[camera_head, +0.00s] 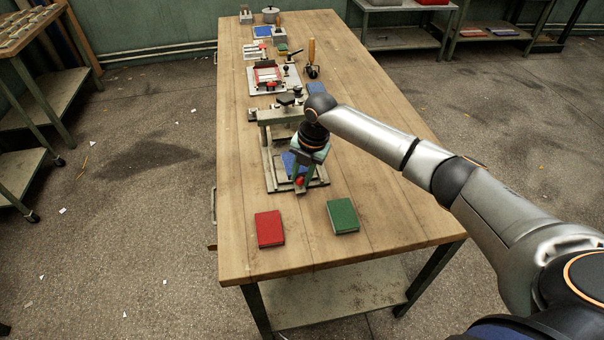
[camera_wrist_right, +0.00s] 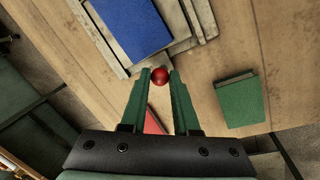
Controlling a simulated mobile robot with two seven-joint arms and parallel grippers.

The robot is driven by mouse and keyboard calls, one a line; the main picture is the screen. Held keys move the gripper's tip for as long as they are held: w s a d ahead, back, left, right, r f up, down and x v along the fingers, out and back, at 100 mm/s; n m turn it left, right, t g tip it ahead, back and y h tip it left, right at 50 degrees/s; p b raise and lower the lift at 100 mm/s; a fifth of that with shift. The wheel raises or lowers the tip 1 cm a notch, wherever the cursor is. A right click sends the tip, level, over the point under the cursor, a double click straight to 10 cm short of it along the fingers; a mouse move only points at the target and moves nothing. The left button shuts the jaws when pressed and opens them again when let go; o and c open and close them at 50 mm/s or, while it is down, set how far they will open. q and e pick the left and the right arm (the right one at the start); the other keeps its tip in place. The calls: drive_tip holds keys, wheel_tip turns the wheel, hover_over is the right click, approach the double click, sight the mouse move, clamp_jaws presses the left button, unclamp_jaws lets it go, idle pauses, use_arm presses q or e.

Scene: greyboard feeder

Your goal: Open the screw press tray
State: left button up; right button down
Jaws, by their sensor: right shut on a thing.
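The screw press (camera_head: 278,115) stands on the wooden table. Its tray (camera_head: 270,176) shows in front of the press frame, with a blue book (camera_wrist_right: 133,22) lying on it. A round red knob (camera_wrist_right: 159,75) is at the near edge of the tray. My right gripper (camera_head: 300,179) reaches down over the tray's near end, and its green fingers are shut on the red knob. My wrist and fingers hide part of the tray and the blue book in the head view. My left gripper is not in view.
A red book (camera_head: 269,228) and a green book (camera_head: 342,216) lie on the table (camera_head: 380,225) in front of the tray, with bare wood around them. Behind the press are a plate with a red frame (camera_head: 267,75) and a wooden-handled tool (camera_head: 312,55).

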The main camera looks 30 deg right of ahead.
drive_tip(key=shift+w, duration=0.1)
drive_tip(key=c, duration=0.7)
unclamp_jaws()
drive_tip(key=shift+o, duration=0.2)
wheel_tip(320, 180, up, 12)
drive_tip(key=s+d, duration=0.1)
drive_tip(key=shift+s+d+r, duration=0.2)
drive_tip(key=shift+s+d, duration=0.15)
drive_tip(key=shift+s, duration=0.05)
